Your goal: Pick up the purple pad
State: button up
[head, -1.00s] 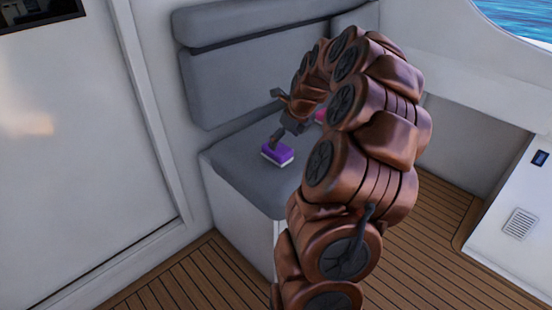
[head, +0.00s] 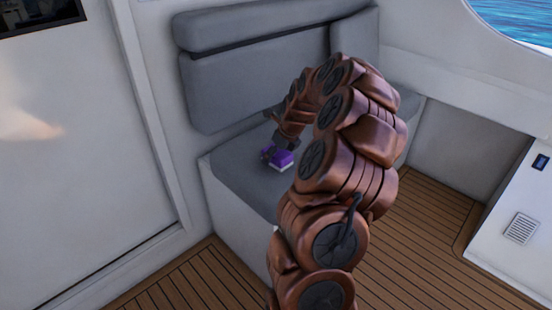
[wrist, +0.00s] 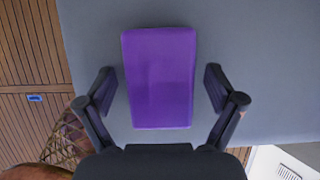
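The purple pad (head: 283,160) lies on the grey seat cushion (head: 232,172), with a pale layer showing along its lower edge. In the wrist view the purple pad (wrist: 160,78) appears as an upright rectangle, its near part lying between the two fingers. My gripper (wrist: 158,90) is open, with one dark finger on each side of the pad and a visible gap on both sides. In the head view my gripper (head: 268,156) is over the seat at the pad, partly hidden by my arm. I cannot tell its exact height above the cushion.
The grey backrest (head: 255,75) rises behind the seat. A white wall panel (head: 75,150) stands on the left. The wooden slatted floor (head: 195,280) lies below the seat, and a white cabinet (head: 520,215) stands on the right. The cushion around the pad looks clear.

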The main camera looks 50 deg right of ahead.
jog(key=c, duration=1.2)
jog(key=shift+r, duration=0.1)
notch_tip(320, 180, up, 2)
jog(key=shift+d+r, duration=0.1)
jog(key=shift+r, duration=0.7)
jog(key=s+a, duration=0.1)
jog(key=a, duration=0.4)
jog(key=s+a, duration=0.1)
jog(key=a, duration=0.4)
jog(key=s+a+r+p, duration=0.1)
jog(key=s+a, duration=0.1)
jog(key=a, duration=0.3)
jog(key=shift+s+a+r, duration=0.1)
jog(key=shift+a, duration=0.2)
